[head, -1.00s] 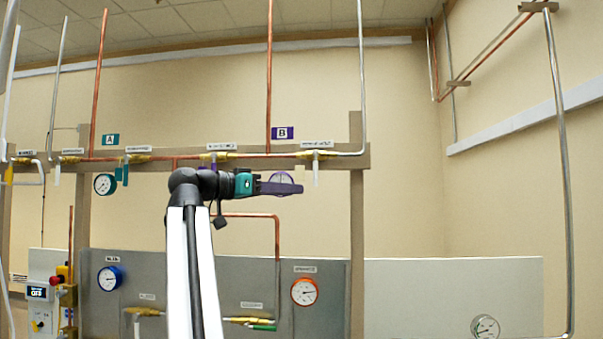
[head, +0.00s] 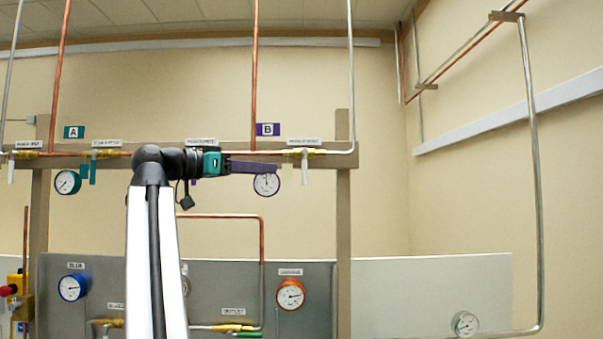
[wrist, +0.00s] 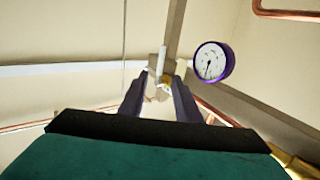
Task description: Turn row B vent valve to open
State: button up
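The handle points down, across the pipe. My gripper (head: 280,169) is just left of this handle at about its height. In the wrist view, the white handle (wrist: 161,60) and brass valve body (wrist: 167,84) appear between and beyond my gripper's two parted fingers (wrist: 158,92). Contact is not visible. Another row B valve is mostly hidden behind my wrist.
A purple-rimmed gauge (wrist: 212,62) is close to one finger; it also shows below my gripper in the head view (head: 266,185). Copper pipe (head: 254,80) rises above. Row A's teal handle (head: 93,170) is further left. An orange gauge (head: 290,295) sits on the lower panel.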

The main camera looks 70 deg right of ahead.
aim_at(305, 172)
jog(key=shift+d, duration=0.1)
jog(key=shift+p+x, duration=2.6)
jog(key=shift+x, duration=4.15)
grip_shut()
